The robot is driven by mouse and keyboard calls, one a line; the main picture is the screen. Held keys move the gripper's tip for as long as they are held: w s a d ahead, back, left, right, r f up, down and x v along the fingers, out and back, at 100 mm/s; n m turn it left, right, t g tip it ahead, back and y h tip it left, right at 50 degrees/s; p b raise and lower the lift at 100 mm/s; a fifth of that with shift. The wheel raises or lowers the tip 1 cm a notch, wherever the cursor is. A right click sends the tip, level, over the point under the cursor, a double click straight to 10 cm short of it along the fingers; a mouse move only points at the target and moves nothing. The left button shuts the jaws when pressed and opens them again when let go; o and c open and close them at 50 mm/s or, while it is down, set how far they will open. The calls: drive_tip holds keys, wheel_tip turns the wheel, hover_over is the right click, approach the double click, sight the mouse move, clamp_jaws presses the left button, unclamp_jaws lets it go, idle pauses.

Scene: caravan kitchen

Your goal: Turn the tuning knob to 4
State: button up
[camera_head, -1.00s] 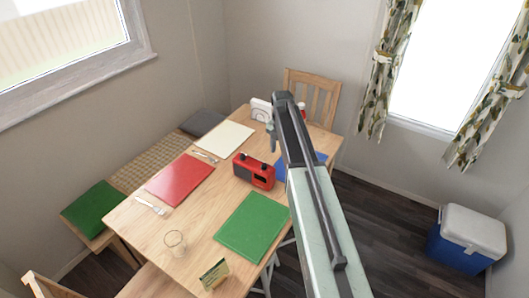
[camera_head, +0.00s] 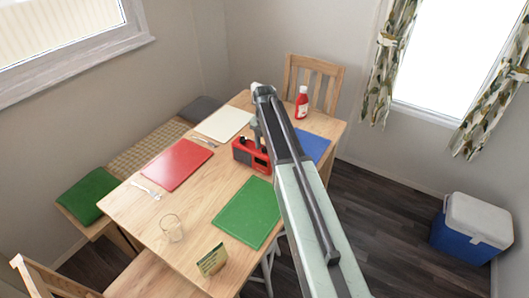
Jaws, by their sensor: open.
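A red radio (camera_head: 246,154) with a dark front stands on the wooden table (camera_head: 176,205), between the coloured placemats. A small dark knob (camera_head: 241,141) shows at the left of its top. The right part of the radio's top is hidden behind my arm and gripper, so I cannot tell which knob is the tuning one or read any number. My gripper (camera_head: 257,139) points down at the radio's top. It is open, small in view, and I cannot tell whether it touches a knob.
Red (camera_head: 177,164), white (camera_head: 223,123), green (camera_head: 243,212) and blue (camera_head: 313,146) placemats lie around the radio. A red bottle (camera_head: 302,102) stands at the back. A glass (camera_head: 172,228) and a small card (camera_head: 212,260) stand at the front. A cool box (camera_head: 472,229) is on the floor.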

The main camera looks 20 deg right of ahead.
clamp_jaws()
drive_tip(key=shift+m, duration=0.3)
